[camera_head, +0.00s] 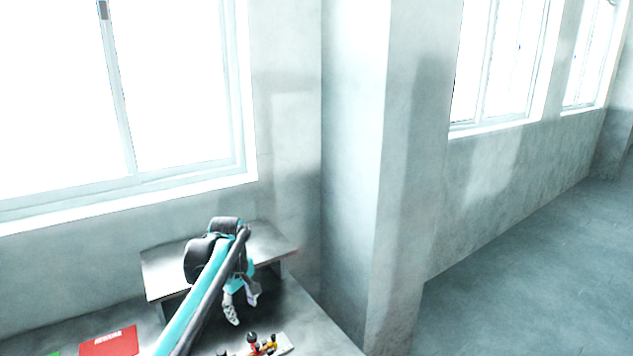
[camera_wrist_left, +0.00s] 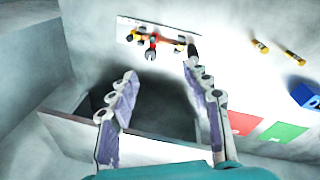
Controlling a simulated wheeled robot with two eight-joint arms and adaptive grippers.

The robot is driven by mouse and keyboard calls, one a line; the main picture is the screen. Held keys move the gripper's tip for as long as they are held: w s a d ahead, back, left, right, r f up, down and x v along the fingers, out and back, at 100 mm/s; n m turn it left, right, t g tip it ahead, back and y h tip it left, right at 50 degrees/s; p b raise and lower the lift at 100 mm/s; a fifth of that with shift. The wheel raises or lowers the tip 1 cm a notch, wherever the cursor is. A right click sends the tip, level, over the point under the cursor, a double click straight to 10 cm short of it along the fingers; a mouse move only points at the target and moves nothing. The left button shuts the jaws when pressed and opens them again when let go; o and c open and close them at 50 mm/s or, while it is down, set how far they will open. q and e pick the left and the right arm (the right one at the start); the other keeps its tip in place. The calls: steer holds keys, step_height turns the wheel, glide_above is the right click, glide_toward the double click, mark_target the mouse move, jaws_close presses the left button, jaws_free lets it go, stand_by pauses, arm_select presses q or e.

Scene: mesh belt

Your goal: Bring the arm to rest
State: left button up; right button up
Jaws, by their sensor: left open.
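My left arm reaches in from the bottom left of the head view. My left gripper (camera_head: 243,309) hangs over the grey table, in front of the raised grey shelf. In the left wrist view its two fingers (camera_wrist_left: 160,75) are spread apart with nothing between them. A white plate with red, yellow and black parts (camera_head: 270,345) lies on the table just beyond the fingertips. The same plate shows at the top of the left wrist view (camera_wrist_left: 155,38). The fingers look apart from it. My right gripper is not in view.
The raised shelf (camera_head: 160,283) stands against the wall below the window. A red mat (camera_head: 108,342) and a green mat (camera_wrist_left: 284,132) lie on the table. Two yellow-black cylinders (camera_wrist_left: 294,58) and a blue object (camera_wrist_left: 305,96) lie nearby. A wall pillar (camera_head: 352,170) rises to the right.

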arm_select(q)
steer(key=s+d+m+t+b, duration=0.1)
steer(key=s+m+t+b, duration=0.35)
steer(key=s, duration=1.25)
steer(key=s+d+f+m+p, duration=0.1)
steer(key=s+f+m, duration=0.6)
steer(key=s, duration=0.5)
steer(key=shift+f+t, duration=0.35)
steer(key=shift+f, duration=0.4)
